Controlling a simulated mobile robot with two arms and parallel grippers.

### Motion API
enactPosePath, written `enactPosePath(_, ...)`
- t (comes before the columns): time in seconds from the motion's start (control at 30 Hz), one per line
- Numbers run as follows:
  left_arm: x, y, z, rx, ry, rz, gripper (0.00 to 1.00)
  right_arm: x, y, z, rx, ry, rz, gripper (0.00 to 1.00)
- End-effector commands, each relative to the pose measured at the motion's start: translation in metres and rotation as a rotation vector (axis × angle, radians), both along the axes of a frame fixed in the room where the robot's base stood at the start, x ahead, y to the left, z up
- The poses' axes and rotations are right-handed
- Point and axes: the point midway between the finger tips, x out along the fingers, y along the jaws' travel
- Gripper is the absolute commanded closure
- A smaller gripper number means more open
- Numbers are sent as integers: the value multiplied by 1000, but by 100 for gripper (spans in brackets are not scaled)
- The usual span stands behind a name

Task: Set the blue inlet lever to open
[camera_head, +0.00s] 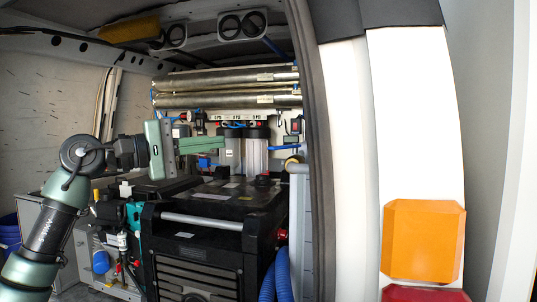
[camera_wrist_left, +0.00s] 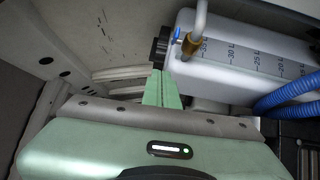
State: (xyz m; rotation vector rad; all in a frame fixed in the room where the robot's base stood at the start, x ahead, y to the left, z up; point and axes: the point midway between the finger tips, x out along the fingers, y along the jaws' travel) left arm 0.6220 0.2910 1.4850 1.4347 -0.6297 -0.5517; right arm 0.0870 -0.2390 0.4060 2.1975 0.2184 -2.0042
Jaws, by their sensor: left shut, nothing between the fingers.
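My left gripper (camera_head: 222,143) reaches in from the left in the head view. Its pale green fingers are shut together and empty, pointing right toward the tubes and fittings. In the left wrist view the shut fingers (camera_wrist_left: 158,76) end close beside a black round cap (camera_wrist_left: 160,50) in the picture. A small blue piece (camera_wrist_left: 177,33), possibly the inlet lever, shows beside a brass fitting (camera_wrist_left: 191,46). I cannot tell its setting or whether the fingers touch anything. In the head view a blue part (camera_head: 204,162) sits just below the fingers. My right gripper is not in view.
Long metal membrane tubes (camera_head: 225,88) lie across the back. Clear and grey filter housings (camera_head: 254,152) stand right of the fingers. A black equipment case (camera_head: 215,225) fills the space below. A white graduated tank (camera_wrist_left: 245,62) and blue hoses (camera_wrist_left: 290,92) show in the wrist view.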

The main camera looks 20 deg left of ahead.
Motion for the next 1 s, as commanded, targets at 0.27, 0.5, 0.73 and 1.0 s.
enactPosePath(0.27,13,4,-13,71,29,28,100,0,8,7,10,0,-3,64)
enactPosePath(0.5,48,-30,-10,67,29,25,100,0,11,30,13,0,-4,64)
enactPosePath(0.73,74,-62,-12,71,28,26,100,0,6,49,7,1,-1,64)
enactPosePath(1.0,59,-86,-14,69,27,28,100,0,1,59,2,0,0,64)
